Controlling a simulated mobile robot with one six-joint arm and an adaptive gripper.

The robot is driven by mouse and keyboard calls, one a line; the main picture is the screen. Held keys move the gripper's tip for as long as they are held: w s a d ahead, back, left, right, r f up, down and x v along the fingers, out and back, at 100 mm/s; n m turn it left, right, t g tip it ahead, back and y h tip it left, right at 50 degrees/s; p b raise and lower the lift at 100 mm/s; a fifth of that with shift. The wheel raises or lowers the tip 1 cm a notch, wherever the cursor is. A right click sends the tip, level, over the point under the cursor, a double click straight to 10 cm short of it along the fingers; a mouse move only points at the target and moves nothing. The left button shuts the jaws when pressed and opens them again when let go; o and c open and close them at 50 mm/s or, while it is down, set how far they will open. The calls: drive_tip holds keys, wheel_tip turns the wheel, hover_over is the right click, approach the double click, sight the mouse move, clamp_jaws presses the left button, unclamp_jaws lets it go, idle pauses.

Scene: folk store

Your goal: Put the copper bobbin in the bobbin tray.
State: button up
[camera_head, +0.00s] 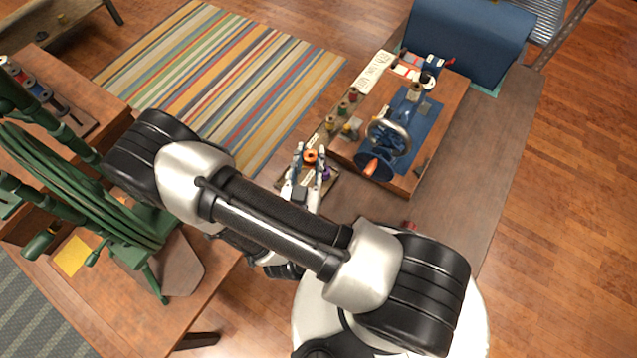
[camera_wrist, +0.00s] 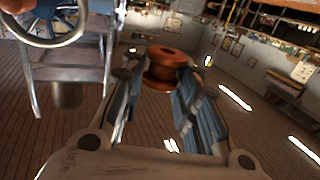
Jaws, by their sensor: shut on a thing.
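My gripper (camera_head: 308,165) is shut on the copper bobbin (camera_head: 311,156), an orange-brown spool held between its fingertips. In the wrist view the copper bobbin (camera_wrist: 163,68) sits upright between the two fingers of my gripper (camera_wrist: 158,85). In the head view the gripper is over the bench, just left of the wooden machine base. A small dark tray (camera_head: 334,184) shows partly behind and beside my gripper, with a purple item (camera_head: 325,174) at it. I cannot tell for sure that this is the bobbin tray, and my gripper hides much of it.
A machine with a blue bed and handwheel (camera_head: 388,137) stands on a wooden base right of my gripper. Several small spools (camera_head: 343,109) stand along its left side. A green spinning wheel (camera_head: 90,180) stands at the left. The bench's right part (camera_head: 470,170) is clear.

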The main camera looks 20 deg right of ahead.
wheel_tip(320, 180, down, 18)
drive_tip(key=b, duration=0.6)
drive_tip(key=shift+a, duration=0.1)
